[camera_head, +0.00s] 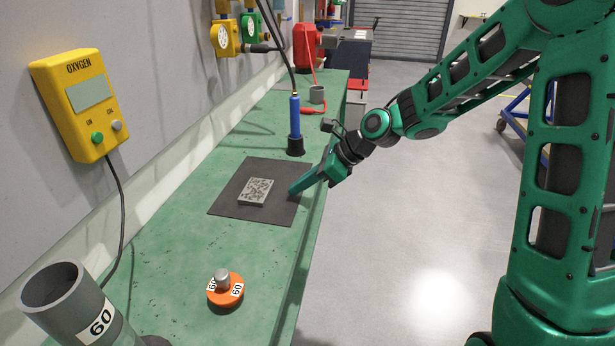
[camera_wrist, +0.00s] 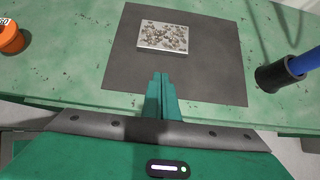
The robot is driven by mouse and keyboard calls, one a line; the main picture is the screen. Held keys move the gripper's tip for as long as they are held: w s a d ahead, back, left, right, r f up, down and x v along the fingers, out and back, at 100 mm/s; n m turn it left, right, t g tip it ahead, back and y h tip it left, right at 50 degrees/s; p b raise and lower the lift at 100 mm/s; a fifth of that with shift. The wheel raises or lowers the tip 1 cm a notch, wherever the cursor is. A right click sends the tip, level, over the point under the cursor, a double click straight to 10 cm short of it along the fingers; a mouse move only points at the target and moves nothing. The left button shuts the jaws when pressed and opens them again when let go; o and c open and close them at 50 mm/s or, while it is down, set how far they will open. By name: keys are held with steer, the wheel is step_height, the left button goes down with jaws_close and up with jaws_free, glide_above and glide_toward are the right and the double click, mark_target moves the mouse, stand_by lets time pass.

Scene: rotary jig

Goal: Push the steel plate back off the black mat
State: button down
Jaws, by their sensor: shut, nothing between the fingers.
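The steel plate (camera_head: 256,192) is a small grey speckled rectangle. It lies flat on the black mat (camera_head: 229,203), near its middle, on the green bench. In the wrist view the plate (camera_wrist: 163,37) is just beyond the fingertips, and the mat (camera_wrist: 215,80) spreads around it. My gripper (camera_head: 292,192) is shut and empty, over the right edge of the mat, with a gap between it and the plate. In the wrist view the closed fingers (camera_wrist: 161,76) point at the plate's near edge.
A blue tool in a black holder (camera_head: 295,144) stands just behind the mat. An orange disc with a knob (camera_head: 225,291) sits on the bench (camera_head: 175,260) in front. A grey tube (camera_head: 68,295) stands at the front left. A yellow oxygen box (camera_head: 80,105) hangs on the wall.

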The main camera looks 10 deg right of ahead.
mark_target(270, 194)
steer(key=a, duration=0.1)
steer(key=a+f, duration=0.1)
steer(key=w+a, duration=0.1)
steer(key=shift+w+a+f, duration=0.1)
steer(key=shift+a+f, duration=0.05)
steer(key=shift+a, duration=0.15)
steer(key=shift+w+a, duration=0.3)
steer(key=shift+a, duration=0.35)
steer(key=shift+w, duration=0.1)
